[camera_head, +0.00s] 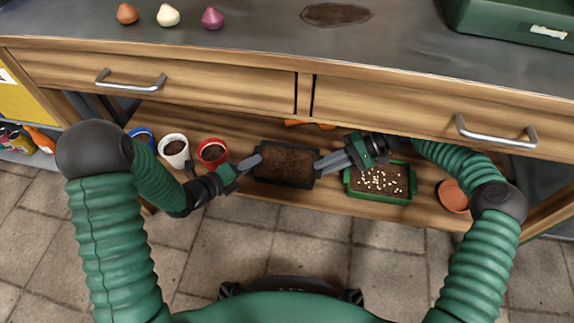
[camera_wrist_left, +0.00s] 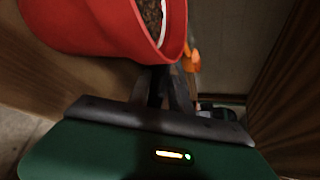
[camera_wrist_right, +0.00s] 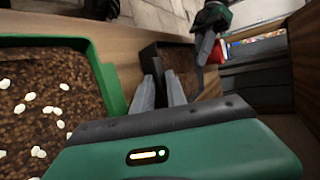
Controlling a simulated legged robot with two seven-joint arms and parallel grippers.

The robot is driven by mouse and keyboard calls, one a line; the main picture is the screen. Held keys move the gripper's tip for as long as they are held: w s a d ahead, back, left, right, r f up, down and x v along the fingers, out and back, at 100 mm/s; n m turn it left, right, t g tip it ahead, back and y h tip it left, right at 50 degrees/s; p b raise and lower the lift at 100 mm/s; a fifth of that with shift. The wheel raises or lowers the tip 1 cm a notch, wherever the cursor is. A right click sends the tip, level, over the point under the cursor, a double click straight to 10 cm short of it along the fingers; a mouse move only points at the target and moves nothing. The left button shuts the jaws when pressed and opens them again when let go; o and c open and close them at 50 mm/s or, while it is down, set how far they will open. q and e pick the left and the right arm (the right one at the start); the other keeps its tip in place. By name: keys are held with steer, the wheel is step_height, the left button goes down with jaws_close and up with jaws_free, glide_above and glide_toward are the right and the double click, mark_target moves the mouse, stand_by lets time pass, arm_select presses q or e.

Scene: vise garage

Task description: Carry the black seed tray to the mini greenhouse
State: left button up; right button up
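The black seed tray (camera_head: 285,181), filled with dark soil, sits level on the low wooden shelf. My left gripper (camera_head: 257,161) is at the tray's left end. My right gripper (camera_head: 319,167) is at its right end. In the right wrist view the tray's dark end wall (camera_wrist_right: 151,62) shows at the fingertips (camera_wrist_right: 160,82); I cannot tell whether the fingers press on it. In the left wrist view the fingers (camera_wrist_left: 166,80) are partly hidden in shadow, and their grip is unclear. I cannot identify a mini greenhouse in these views.
A red pot (camera_head: 213,151), a white pot (camera_head: 174,150) and a blue pot (camera_head: 142,136) stand left of the tray. A green tray with white bits (camera_head: 378,197) and a terracotta pot (camera_head: 453,196) are to the right. The drawers and countertop (camera_head: 240,38) overhang the shelf.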

arm_select(q)
jaws_close()
stand_by(1.4)
